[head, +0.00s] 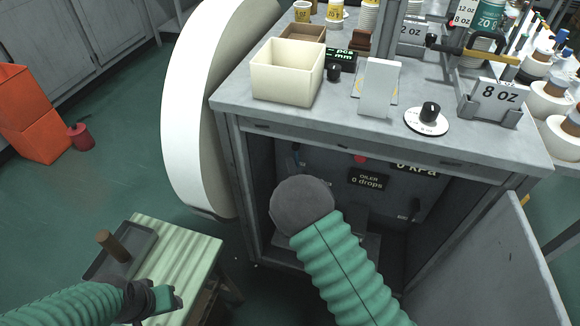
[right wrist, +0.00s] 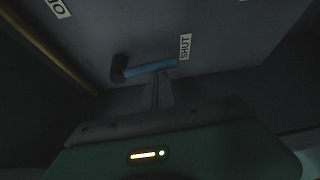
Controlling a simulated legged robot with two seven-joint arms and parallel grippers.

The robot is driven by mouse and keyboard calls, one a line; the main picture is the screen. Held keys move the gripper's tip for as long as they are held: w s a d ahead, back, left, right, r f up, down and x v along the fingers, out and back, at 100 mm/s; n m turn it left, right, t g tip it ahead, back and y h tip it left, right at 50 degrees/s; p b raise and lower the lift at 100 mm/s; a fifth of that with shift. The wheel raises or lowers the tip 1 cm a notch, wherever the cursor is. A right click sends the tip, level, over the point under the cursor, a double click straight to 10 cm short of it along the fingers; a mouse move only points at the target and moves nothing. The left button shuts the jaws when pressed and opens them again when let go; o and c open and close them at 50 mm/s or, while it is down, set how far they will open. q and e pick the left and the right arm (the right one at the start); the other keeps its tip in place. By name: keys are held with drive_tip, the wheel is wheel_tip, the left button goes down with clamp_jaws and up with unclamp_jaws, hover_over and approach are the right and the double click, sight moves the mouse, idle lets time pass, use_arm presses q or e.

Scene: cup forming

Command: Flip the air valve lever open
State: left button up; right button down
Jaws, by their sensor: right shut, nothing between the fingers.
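The air valve lever (right wrist: 150,69) shows in the right wrist view as a blue handle with a dark round pivot at its left end. It points to the right, its tip beside a SHUT label (right wrist: 185,47). In the head view a small blue part (head: 296,155) shows inside the cabinet's upper left; I cannot tell if it is the lever. My right gripper (right wrist: 158,92) is shut and empty, its fingertips just below the lever; I cannot tell if they touch. In the head view my right wrist hides its fingers. My left gripper (head: 162,299) is by the low bench; its opening is unclear.
The dark cabinet (head: 245,190) is open, its door (head: 500,265) swung out at right. An oiler display (head: 368,179) is inside. A cream bin (head: 288,72) and a dial (head: 427,118) stand on top. A large white wheel-like part (head: 185,110) is at left. The green bench (head: 190,250) holds a tray (head: 105,262).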

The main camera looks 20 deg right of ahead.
use_arm(q)
drive_tip(key=shift+r, duration=0.1)
drive_tip(key=shift+r+p, duration=0.5)
drive_tip(key=shift+p, duration=0.05)
use_arm(e)
drive_tip(key=shift+s+d+n, duration=0.1)
drive_tip(key=shift+d+n, duration=0.05)
drive_tip(key=shift+n, duration=0.15)
